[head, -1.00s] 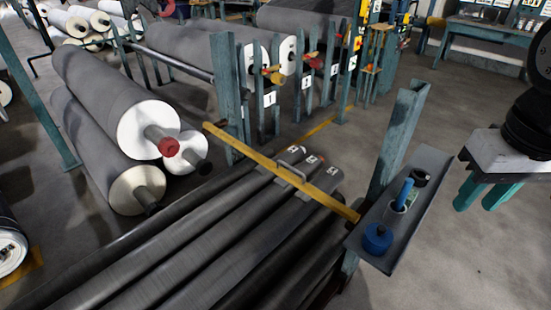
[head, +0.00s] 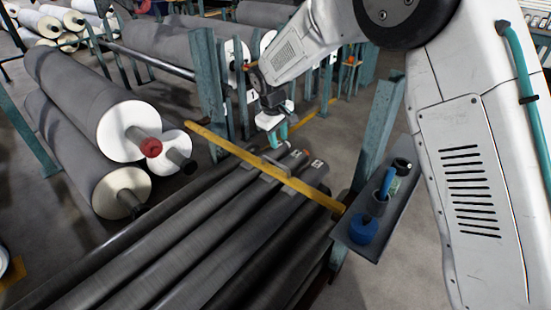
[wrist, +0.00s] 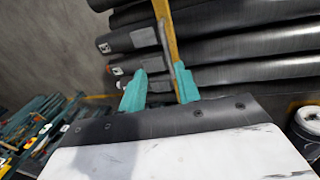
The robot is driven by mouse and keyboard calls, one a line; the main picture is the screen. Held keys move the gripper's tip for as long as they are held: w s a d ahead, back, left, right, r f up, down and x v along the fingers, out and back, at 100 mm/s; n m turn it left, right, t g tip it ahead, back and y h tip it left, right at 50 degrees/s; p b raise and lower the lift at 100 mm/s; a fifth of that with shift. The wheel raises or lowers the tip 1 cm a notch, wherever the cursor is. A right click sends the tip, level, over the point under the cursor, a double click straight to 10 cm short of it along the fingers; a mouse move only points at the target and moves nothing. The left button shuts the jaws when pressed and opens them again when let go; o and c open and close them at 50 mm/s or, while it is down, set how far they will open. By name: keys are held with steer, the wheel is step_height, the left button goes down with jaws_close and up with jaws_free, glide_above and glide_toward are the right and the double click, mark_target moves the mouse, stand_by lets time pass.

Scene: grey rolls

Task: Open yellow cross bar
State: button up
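The yellow cross bar (head: 305,188) lies slantwise across the front of the dark rolls, from a teal post at the left to a post at the right. A grey handle (head: 276,164) is fixed on it near the middle. My gripper (head: 274,134), with teal fingers, hangs just above and behind the bar near the handle. In the wrist view my gripper (wrist: 160,82) is open, its fingers apart. The yellow bar (wrist: 168,22) runs down behind the right finger there, and the handle (wrist: 166,48) appears between the fingers. I cannot tell whether they touch.
Several dark rolls (head: 190,235) lie under the bar. A small shelf (head: 375,232) with a blue tape roll (head: 364,229) stands at the right post (head: 377,140). Large white-ended rolls (head: 95,100) are at the left. Open floor (head: 405,270) shows at the right.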

mark_target(275, 163)
steer(key=shift+n, duration=0.3)
steer(key=f, duration=0.3)
steer(key=w+f, duration=0.1)
steer(key=f, duration=0.3)
steer(key=w+a+f, duration=0.1)
steer(key=f, duration=0.2)
steer(key=shift+a+f, duration=0.1)
steer(key=shift+f, duration=0.15)
jaws_close()
